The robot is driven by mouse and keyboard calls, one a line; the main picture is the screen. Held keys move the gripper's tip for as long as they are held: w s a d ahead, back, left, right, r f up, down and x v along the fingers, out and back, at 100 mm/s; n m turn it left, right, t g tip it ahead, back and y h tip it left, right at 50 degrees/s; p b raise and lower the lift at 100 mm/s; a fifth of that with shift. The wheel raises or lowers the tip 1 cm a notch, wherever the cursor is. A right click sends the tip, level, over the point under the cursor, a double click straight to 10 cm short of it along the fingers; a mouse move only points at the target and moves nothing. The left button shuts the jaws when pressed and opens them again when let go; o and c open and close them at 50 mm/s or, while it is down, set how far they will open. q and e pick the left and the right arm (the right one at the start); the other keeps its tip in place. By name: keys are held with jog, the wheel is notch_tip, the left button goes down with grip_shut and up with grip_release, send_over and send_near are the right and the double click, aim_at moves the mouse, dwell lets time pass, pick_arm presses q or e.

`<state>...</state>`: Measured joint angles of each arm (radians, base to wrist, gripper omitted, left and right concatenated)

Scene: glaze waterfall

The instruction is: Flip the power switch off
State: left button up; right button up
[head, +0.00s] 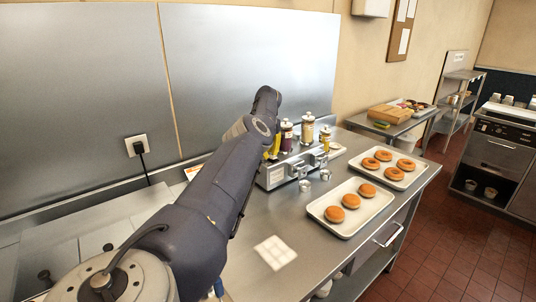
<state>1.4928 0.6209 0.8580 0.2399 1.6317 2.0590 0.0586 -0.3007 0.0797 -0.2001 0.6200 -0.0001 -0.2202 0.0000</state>
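A steel glaze machine (275,178) stands on the steel counter against the wall, with jars of purple, tan and yellow on top. Metal fittings and small cups show at its front. I cannot make out a power switch on it. A white wall socket (138,146) with a black plug and cord is on the steel wall panel at left. My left arm reaches up from the bottom left and bends beside the machine's left end. Its gripper is mostly hidden behind the arm, so its fingers cannot be made out. My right gripper is not in view.
Two trays of doughnuts, a near one (322,211) and a far one (410,180), lie right of the machine. A white square sheet (275,252) lies on the counter front. A side table (394,127) with a wooden box and an oven unit (500,152) stand farther right.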

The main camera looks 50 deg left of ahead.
pick_arm(q)
grip_shut()
jog(key=shift+s+a+y, duration=0.1)
jog(key=shift+a+y, duration=0.05)
jog(key=shift+y, duration=0.35)
jog(key=shift+r+y, duration=0.15)
jog(key=shift+y, duration=0.25)
jog(key=shift+d+r+y, duration=0.1)
jog(key=shift+d+y, duration=0.2)
jog(key=shift+y, duration=0.1)
jog(key=shift+d+y, duration=0.15)
jog(key=shift+y, duration=0.65)
